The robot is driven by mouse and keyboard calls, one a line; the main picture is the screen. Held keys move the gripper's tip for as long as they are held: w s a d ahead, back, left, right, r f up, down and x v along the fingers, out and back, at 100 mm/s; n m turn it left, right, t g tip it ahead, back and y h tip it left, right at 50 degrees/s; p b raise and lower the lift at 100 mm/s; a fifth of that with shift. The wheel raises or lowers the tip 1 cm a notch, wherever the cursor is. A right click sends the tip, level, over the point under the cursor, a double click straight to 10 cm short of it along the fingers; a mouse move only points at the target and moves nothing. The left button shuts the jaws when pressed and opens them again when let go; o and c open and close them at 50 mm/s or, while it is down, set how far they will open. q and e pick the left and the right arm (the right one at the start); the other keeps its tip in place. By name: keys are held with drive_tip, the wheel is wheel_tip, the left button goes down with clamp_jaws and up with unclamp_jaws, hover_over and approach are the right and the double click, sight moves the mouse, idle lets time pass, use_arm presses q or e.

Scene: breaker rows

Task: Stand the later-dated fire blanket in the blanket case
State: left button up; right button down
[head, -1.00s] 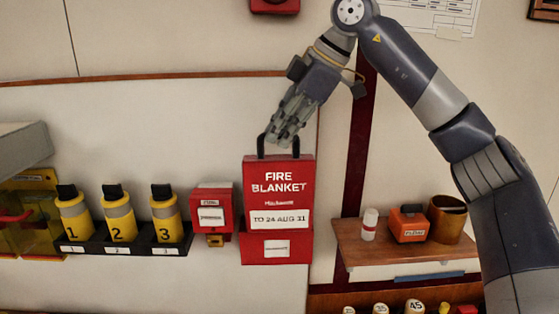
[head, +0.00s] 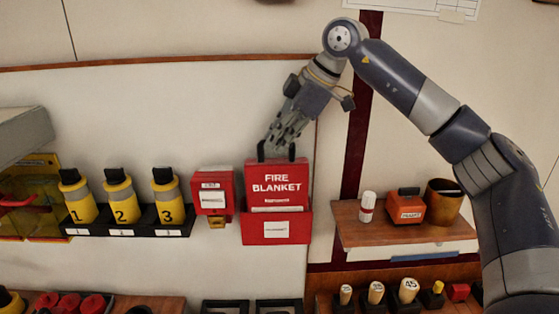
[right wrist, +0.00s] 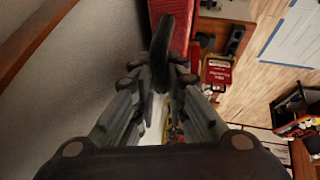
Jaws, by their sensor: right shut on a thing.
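A red fire blanket pack (head: 277,180) with white lettering stands upright in the red blanket case (head: 249,229) on the wall. The case front hides its lower part, and only the top edge of its white date label shows. My right gripper (head: 277,151) is above the case, shut on the pack's black handle loop; the dark loop (right wrist: 163,50) shows between the fingers in the right wrist view, with the red pack (right wrist: 172,22) beyond. My left gripper is not in view.
A rack (head: 130,229) of several numbered yellow cylinders and a small red box (head: 213,190) are left of the case. A wooden shelf (head: 395,236) with a white bottle, an orange box and a brown cup is to the right.

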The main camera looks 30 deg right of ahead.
sight(277, 161)
drive_tip(key=shift+a+f+b, duration=0.1)
drive_tip(key=shift+f+b, duration=1.75)
drive_tip(key=shift+f, duration=0.55)
drive_tip(key=shift+w+f, duration=0.1)
drive_tip(key=shift+w, duration=0.1)
drive_tip(key=c, duration=1.9)
unclamp_jaws()
drive_tip(key=shift+f, duration=0.1)
drive_tip(key=shift+s, duration=0.1)
drive_tip(key=shift+s+d+r, duration=0.1)
drive_tip(key=shift+d+r, duration=0.15)
drive_tip(key=shift+r, duration=0.15)
drive_tip(key=b+v, duration=0.2)
drive_tip(key=v, duration=0.9)
drive_tip(key=shift+s, duration=0.1)
